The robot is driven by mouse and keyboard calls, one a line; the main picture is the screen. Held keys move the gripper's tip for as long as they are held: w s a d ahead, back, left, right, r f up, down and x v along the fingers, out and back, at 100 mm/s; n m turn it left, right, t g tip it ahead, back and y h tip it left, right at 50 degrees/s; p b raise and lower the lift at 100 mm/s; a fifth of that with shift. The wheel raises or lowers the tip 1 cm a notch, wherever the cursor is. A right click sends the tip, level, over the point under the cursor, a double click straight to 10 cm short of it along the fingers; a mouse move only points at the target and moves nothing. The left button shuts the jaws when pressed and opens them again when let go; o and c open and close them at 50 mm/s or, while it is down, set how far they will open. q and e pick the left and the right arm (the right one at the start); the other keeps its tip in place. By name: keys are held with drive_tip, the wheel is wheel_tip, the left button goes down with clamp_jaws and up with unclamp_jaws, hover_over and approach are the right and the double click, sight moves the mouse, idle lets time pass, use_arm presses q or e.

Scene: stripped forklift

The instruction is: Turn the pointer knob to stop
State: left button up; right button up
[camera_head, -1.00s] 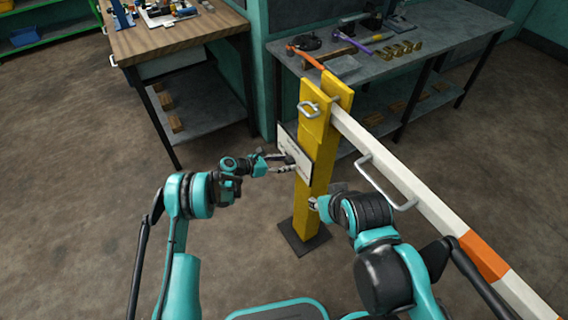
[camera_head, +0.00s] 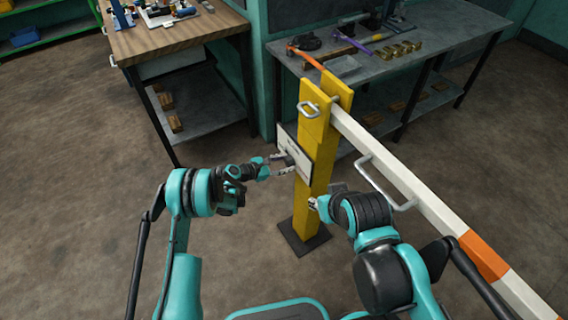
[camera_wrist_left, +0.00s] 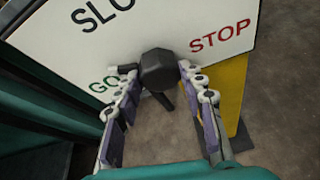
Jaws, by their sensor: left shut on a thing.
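The black pointer knob (camera_wrist_left: 158,68) sits on a white plate (camera_wrist_left: 150,25) marked with GO, STOP and a partly cut-off SLO. The plate (camera_head: 287,138) is fixed to the yellow post (camera_head: 311,205). My left gripper (camera_wrist_left: 158,78) has its two fingers on either side of the knob and is shut on it. In the head view the left gripper (camera_head: 284,166) reaches the plate from the left. A dark bar extends below the knob; which mark the pointer faces is unclear. My right gripper (camera_head: 315,203) is low beside the post, its fingers too small to read.
A white and orange barrier arm (camera_head: 400,178) with a handle (camera_head: 388,190) runs from the post to the lower right. A wooden-topped bench (camera_head: 170,40) and a grey tool bench (camera_head: 430,45) stand behind. Open floor lies left of the post.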

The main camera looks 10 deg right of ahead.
use_arm(q)
drive_tip(key=shift+s+m+t, duration=0.1)
drive_tip(key=shift+m+t, duration=0.5)
drive_tip(key=shift+m, duration=0.1)
drive_tip(key=o, duration=1.2)
drive_tip(key=shift+c, duration=0.2)
drive_tip(key=v, duration=1.2)
drive_tip(key=shift+d, duration=0.15)
drive_tip(key=shift+s+r, duration=0.1)
drive_tip(key=shift+r, duration=0.05)
